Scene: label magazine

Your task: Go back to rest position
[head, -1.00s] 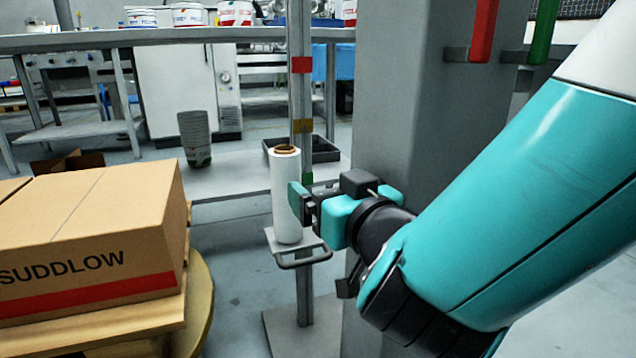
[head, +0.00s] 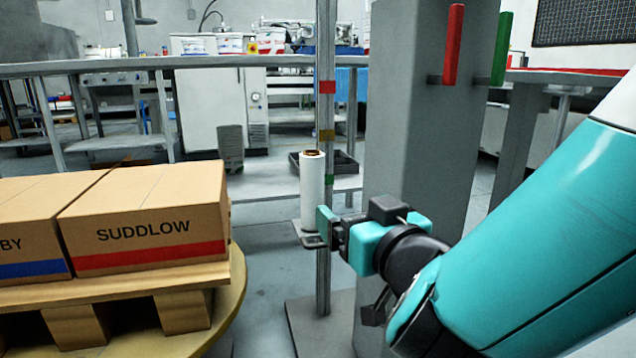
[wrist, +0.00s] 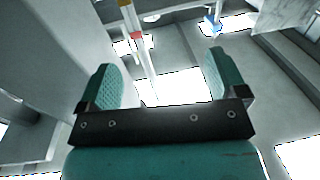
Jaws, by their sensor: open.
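My gripper (head: 327,228) is at the end of my teal arm, right of centre in the head view. In the wrist view its two teal fingers (wrist: 162,85) stand wide apart with nothing between them. A white roll (head: 313,190) with a brown core stands upright on a small shelf of a grey post, just beyond and left of my gripper in the head view. One finger overlaps the roll's lower right edge in the picture; whether they touch I cannot tell.
A carton marked SUDDLOW (head: 145,222) and another carton (head: 30,222) sit on a wooden pallet (head: 120,292) at left. The grey post (head: 325,110) has red, yellow and green bands. A thick grey column (head: 425,140) stands behind my arm. A long bench (head: 130,66) crosses the back.

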